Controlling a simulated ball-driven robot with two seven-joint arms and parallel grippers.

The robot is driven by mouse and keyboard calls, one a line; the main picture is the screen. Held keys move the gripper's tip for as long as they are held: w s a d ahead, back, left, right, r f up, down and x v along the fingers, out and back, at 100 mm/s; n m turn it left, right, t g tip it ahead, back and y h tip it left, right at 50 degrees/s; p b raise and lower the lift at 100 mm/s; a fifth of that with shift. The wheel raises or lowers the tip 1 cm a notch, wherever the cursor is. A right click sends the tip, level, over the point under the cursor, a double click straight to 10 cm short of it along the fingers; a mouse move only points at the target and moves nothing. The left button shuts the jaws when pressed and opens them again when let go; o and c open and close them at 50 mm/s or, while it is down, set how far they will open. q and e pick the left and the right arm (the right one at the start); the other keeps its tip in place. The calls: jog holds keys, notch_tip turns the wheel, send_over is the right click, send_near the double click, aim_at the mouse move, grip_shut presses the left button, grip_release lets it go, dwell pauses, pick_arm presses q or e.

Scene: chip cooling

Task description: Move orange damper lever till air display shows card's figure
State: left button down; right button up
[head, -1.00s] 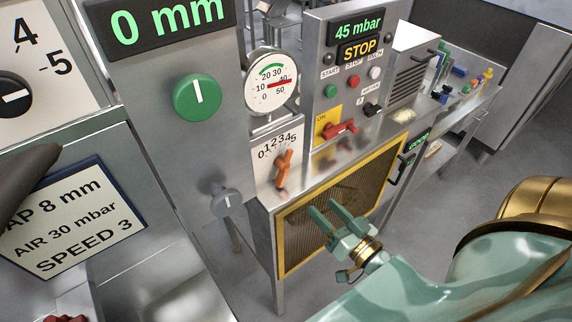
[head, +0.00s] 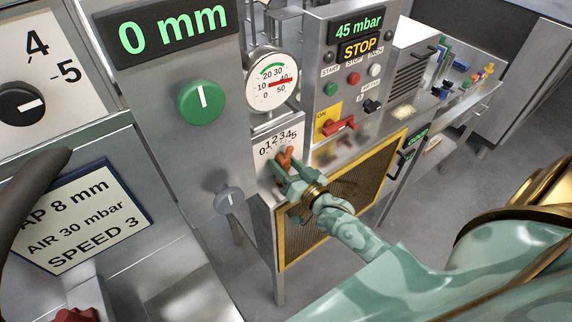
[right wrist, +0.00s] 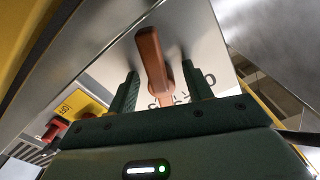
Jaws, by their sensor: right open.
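The orange damper lever (head: 284,158) stands on a white 0-to-5 scale plate (head: 266,146). In the right wrist view the lever (right wrist: 152,65) lies between the two fingers of my right gripper (right wrist: 158,88), with a gap on each side. The right gripper also shows in the head view (head: 286,178), open around the lever and partly hiding it. The air display (head: 358,24) reads 45 mbar. The card (head: 82,215) reads "AIR 30 mbar", among other lines; its left edge is partly covered by a dark shape. My left gripper is not clearly shown.
A round gauge (head: 272,82) sits above the scale plate, its red needle near 40. A green knob (head: 202,102) and a grey knob (head: 229,199) are to the left. A red switch (head: 338,126) is to the right. A yellow-framed mesh panel (head: 345,195) lies below.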

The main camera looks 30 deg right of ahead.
jog(key=shift+c, duration=0.2)
jog(key=c, duration=0.9)
jog(key=shift+r+n+p, duration=0.1)
jog(key=shift+n+p, duration=0.35)
jog(key=shift+n, duration=0.65)
jog(key=shift+d+n, duration=0.15)
jog(key=shift+n, duration=1.05)
jog(key=o, duration=0.9)
jog(key=shift+o, duration=0.2)
jog(key=shift+s, duration=0.1)
jog(key=s+d+b, duration=0.1)
jog(key=s+b, duration=0.1)
jog(key=s, duration=1.4)
jog(key=shift+d, duration=0.15)
